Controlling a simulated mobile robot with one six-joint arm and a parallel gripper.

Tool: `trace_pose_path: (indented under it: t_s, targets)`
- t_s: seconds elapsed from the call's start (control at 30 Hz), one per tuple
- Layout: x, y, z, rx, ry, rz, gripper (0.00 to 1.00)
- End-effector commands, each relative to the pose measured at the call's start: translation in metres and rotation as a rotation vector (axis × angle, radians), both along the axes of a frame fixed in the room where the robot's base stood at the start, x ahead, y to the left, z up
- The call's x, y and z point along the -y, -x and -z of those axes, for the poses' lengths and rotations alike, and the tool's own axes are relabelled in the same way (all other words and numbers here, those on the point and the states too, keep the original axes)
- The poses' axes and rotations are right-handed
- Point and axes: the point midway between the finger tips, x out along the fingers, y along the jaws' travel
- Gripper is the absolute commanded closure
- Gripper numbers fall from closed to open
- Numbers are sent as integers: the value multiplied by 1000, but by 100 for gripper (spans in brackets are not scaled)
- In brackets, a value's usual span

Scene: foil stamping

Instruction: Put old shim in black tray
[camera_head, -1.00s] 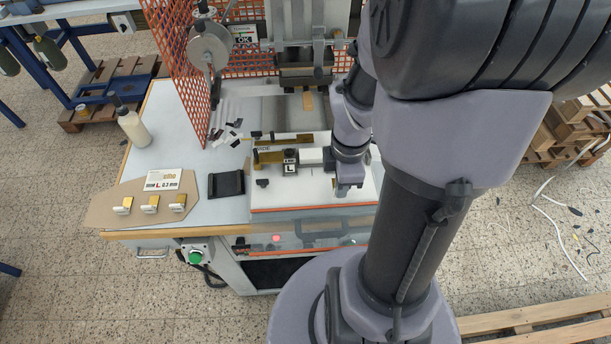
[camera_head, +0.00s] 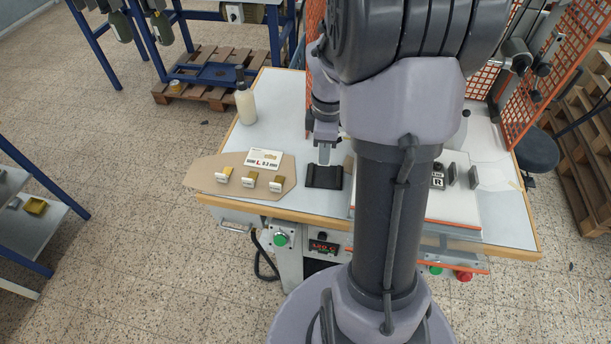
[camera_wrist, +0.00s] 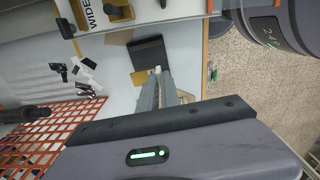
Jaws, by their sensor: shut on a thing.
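The black tray (camera_head: 322,179) lies flat on the table, right of the brown board; in the wrist view it also shows (camera_wrist: 150,52) just beyond my fingertips. My gripper (camera_head: 324,157) points down at the tray's back edge in the head view, apparently above it. In the wrist view my gripper (camera_wrist: 157,72) has its fingers close together, with a small pale bit at the tips. That bit is too small to name surely; the old shim is mostly hidden by the fingers.
The brown board (camera_head: 205,172) holds several yellow-and-white pieces and a white shim label card (camera_head: 263,160). A bottle (camera_head: 245,104) stands behind. The press bed with an R block (camera_head: 438,182) lies right, partly hidden by my arm. Orange mesh (camera_wrist: 60,135) stands nearby.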

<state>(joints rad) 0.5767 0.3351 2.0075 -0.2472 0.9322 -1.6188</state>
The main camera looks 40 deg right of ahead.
Motion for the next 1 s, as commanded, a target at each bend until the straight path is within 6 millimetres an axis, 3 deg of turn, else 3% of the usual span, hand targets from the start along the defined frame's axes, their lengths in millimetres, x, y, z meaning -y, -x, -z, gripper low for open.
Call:
trace_pose_path:
  t_s: [0.2, 0.33, 0.73, 0.77, 0.83, 1.0]
  targets:
    - [0, 1, 51, -3, -1, -1, 100]
    - [0, 0, 72, 1, -1, -1, 100]
    - [0, 0, 77, 0, 0, 0, 100]
    - [0, 0, 77, 0, 0, 0, 88]
    - [0, 0, 76, 1, -1, -1, 74]
    - [0, 0, 76, 1, -1, -1, 72]
